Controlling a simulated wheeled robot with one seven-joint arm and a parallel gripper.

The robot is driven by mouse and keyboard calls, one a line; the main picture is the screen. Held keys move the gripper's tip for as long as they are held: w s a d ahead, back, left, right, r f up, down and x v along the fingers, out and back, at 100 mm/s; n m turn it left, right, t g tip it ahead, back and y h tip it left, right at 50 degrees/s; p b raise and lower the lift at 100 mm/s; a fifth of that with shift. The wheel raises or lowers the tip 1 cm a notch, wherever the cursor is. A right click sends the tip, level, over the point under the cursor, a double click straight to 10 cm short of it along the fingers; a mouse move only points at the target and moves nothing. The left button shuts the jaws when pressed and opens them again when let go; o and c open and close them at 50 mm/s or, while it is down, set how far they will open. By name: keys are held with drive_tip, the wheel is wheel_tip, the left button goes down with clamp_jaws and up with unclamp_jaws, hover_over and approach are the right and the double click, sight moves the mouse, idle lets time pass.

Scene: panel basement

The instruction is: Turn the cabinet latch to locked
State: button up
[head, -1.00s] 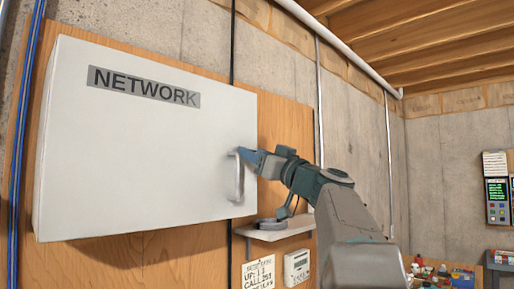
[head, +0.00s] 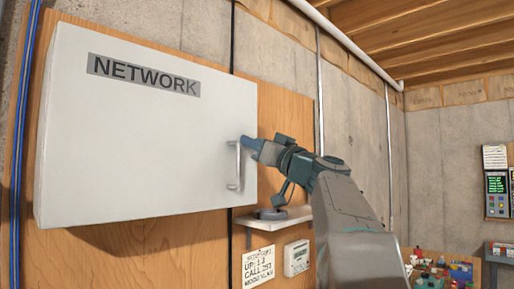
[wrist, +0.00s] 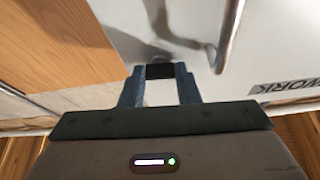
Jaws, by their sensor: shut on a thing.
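The white cabinet (head: 130,140) hangs on a wooden board, its door flat and shut-looking, with a NETWORK label. A silver bar handle (head: 234,168) stands on its right side and also shows in the wrist view (wrist: 229,38).
A small shelf (head: 273,219) with a dark round item (head: 270,213) sits below my gripper. A paper note (head: 258,267) and a small white device (head: 297,260) are lower on the wall. Cluttered items stand far right.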

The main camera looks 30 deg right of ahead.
drive_tip(key=shift+s+a+r+m+g+h+p, duration=0.15)
drive_tip(key=shift+m+g+h+p, duration=0.4)
drive_tip(key=shift+m+h+p, duration=1.95)
drive_tip(key=shift+w+a+r+m+g+h+p, duration=0.15)
drive_tip(key=shift+m+g+p, duration=0.5)
drive_tip(key=shift+m, duration=3.7)
drive_tip(key=shift+s+a+r+m+g+h+p, duration=0.15)
drive_tip(key=shift+m+g+h+p, duration=0.35)
drive_tip(key=shift+m+h+p, duration=2)
drive_tip(key=shift+m+y+b, duration=0.85)
drive_tip(key=shift+m+y, duration=0.2)
drive_tip(key=shift+y, duration=0.1)
drive_tip(key=o, duration=1)
drive_tip(key=s+b, duration=0.1)
drive_tip(key=s, duration=0.3)
drive_tip(key=s+b, duration=0.2)
drive_tip(key=s, duration=0.3)
drive_tip(key=s+b, duration=0.1)
drive_tip(key=s, duration=0.3)
drive_tip(key=shift+s+a, duration=0.25)
drive_tip(key=shift+s, duration=0.15)
